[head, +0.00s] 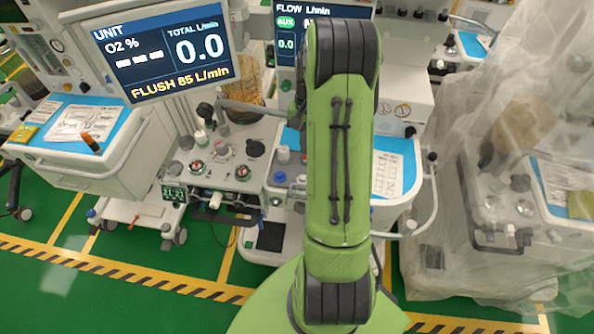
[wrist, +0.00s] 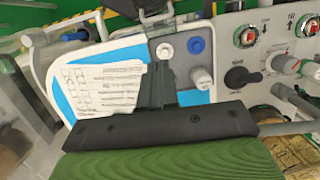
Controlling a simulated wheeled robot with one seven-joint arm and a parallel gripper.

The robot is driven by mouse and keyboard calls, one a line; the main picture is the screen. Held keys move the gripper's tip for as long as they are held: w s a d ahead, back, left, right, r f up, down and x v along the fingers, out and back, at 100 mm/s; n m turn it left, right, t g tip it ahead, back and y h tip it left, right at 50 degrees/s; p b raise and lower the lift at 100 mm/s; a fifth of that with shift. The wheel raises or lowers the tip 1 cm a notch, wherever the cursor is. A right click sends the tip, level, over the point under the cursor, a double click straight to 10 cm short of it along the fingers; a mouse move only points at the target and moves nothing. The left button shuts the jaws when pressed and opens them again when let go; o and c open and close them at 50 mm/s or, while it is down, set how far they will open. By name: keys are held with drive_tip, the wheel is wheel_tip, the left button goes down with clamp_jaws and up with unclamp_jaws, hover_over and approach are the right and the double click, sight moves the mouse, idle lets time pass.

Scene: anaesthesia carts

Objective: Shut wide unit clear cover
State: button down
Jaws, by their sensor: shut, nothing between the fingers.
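The wide unit carries a large tilted screen (head: 165,50) reading "UNIT" and "O2 %" at the upper left of the head view. Below it is a panel with gauges and knobs (head: 220,165). I cannot clearly make out a clear cover on this unit. In the wrist view my gripper (wrist: 160,68) is shut and empty, in front of a blue-topped worktop (wrist: 193,97) with a printed sheet (wrist: 95,88). I cannot tell whether the fingers touch anything. In the head view my green arm hides the gripper.
A second unit with a "FLOW" screen (head: 285,32) stands behind my arm. A worktop with a white drawer front (head: 100,183) is at left. A machine draped in translucent plastic (head: 455,190) stands at right. Green floor (head: 130,250) is clear in front, with a striped line.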

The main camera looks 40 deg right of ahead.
approach(300, 191)
drive_tip(key=w+d, duration=0.2)
drive_tip(key=shift+s+a+f, duration=1.05)
drive_tip(key=shift+a+f, duration=0.2)
drive_tip(key=shift+f, duration=0.05)
drive_tip(key=shift+s+a+h+b, duration=0.3)
drive_tip(key=shift+a+b, duration=0.15)
drive_tip(key=shift+b, duration=0.4)
drive_tip(key=shift+s+a+t+b, duration=0.1)
drive_tip(key=shift+t+b, duration=0.2)
